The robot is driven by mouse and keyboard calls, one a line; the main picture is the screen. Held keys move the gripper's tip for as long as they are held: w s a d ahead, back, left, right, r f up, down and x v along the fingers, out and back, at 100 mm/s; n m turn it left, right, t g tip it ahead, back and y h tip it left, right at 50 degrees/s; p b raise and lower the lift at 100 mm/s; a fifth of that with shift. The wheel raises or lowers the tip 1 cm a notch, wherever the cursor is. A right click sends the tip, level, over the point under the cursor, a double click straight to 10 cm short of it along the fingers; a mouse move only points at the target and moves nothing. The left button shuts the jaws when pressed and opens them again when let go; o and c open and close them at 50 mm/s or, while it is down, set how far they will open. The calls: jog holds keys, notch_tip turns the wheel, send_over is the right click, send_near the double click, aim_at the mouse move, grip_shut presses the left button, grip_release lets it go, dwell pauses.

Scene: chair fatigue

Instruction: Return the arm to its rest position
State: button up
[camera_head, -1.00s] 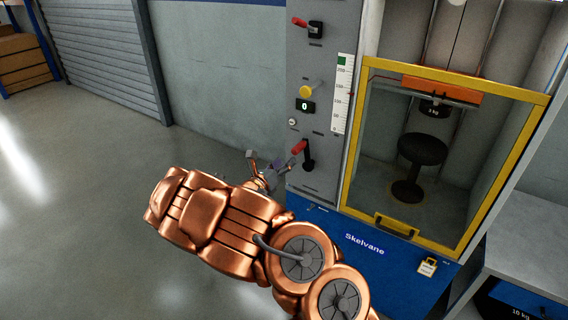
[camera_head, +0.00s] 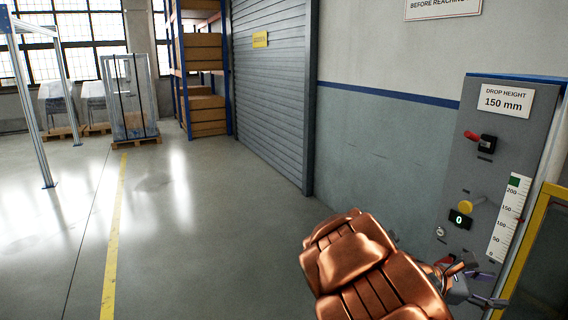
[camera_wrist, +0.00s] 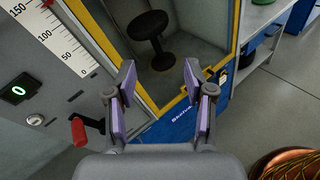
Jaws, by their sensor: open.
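My gripper (camera_wrist: 159,100) is open and empty in the wrist view, its two purple-padded fingers spread apart. In front of it is the test machine's yellow-framed door (camera_wrist: 232,45), with a black stool (camera_wrist: 148,25) behind it. In the head view, my gripper (camera_head: 478,285) is at the lower right, close to the machine's control panel (camera_head: 470,165) and partly hidden by my copper arm. A red-handled lever (camera_wrist: 79,131) is on the panel, left of my fingers and apart from them in the wrist view.
The panel has an upper red-handled switch (camera_head: 480,140), a yellow knob (camera_head: 466,206), a display (camera_head: 459,219) reading 0 and a white scale (camera_head: 508,215). A roller shutter (camera_head: 268,85) and shelving with boxes (camera_head: 203,75) stand further back.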

jog(key=s+a+f+m+g+y+p, duration=0.1)
jog(key=s+a+f+m+y+p, duration=0.15)
jog(key=s+a+m+y, duration=1.15)
jog(key=s+a+r, duration=0.1)
jog(key=s+a, duration=0.3)
jog(key=a, duration=0.4)
jog(key=s+a+n+t+y+p, duration=0.1)
jog(key=s+a, duration=0.4)
jog(key=a, duration=0.3)
jog(key=shift+a+r+t+y, duration=0.3)
jog(key=shift+a+r, duration=0.05)
jog(key=shift+a, duration=0.05)
jog(key=shift+c, duration=1.1)
jog(key=shift+a, duration=0.1)
